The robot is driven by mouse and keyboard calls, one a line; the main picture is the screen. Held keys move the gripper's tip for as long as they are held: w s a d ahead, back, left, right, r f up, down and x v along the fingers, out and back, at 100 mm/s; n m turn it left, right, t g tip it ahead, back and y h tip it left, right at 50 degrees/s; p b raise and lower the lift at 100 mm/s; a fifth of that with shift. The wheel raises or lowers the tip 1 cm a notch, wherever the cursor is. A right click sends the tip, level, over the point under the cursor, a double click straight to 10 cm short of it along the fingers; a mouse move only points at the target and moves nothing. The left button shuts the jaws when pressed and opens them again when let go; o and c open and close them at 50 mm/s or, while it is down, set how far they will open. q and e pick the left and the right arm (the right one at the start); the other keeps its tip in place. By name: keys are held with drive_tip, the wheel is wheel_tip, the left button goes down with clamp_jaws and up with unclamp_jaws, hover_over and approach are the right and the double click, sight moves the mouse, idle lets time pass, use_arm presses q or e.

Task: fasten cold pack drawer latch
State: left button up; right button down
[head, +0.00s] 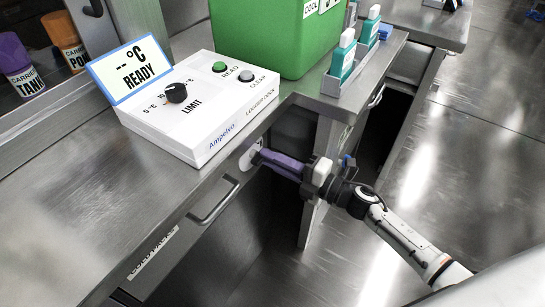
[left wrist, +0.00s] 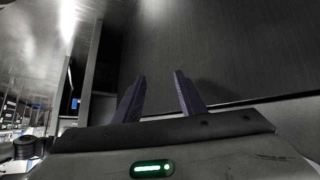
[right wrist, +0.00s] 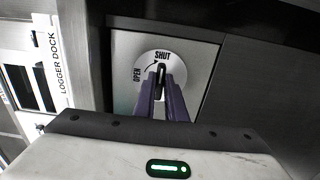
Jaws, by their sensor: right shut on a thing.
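The latch is a round white dial (head: 246,160) on the counter front, below the white logger box. In the right wrist view, the dial (right wrist: 143,88) reads OPEN at left and SHUT at top, with a curved arrow. My right gripper (head: 258,158) is shut on the dial's dark knob (right wrist: 161,70), which stands about upright toward SHUT; the fingers hide part of it. The drawer, with a bar handle (head: 215,203) and a partly readable cold packs label (head: 153,252), looks closed. My left gripper (left wrist: 160,77) is open and empty, out of the head view.
The logger box (head: 200,110) stands on the counter, its screen (head: 130,70) reading READY. A green bin (head: 275,40) and teal-labelled bottles (head: 343,55) stand behind it. A dark panel (left wrist: 230,50) faces my left gripper. Floor at the right (head: 480,130) is clear.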

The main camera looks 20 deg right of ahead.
idle(0.4)
drive_tip(key=c, duration=1.8)
unclamp_jaws()
drive_tip(key=v, duration=1)
drive_tip(key=shift+p, duration=0.35)
drive_tip(key=shift+s+d, duration=0.15)
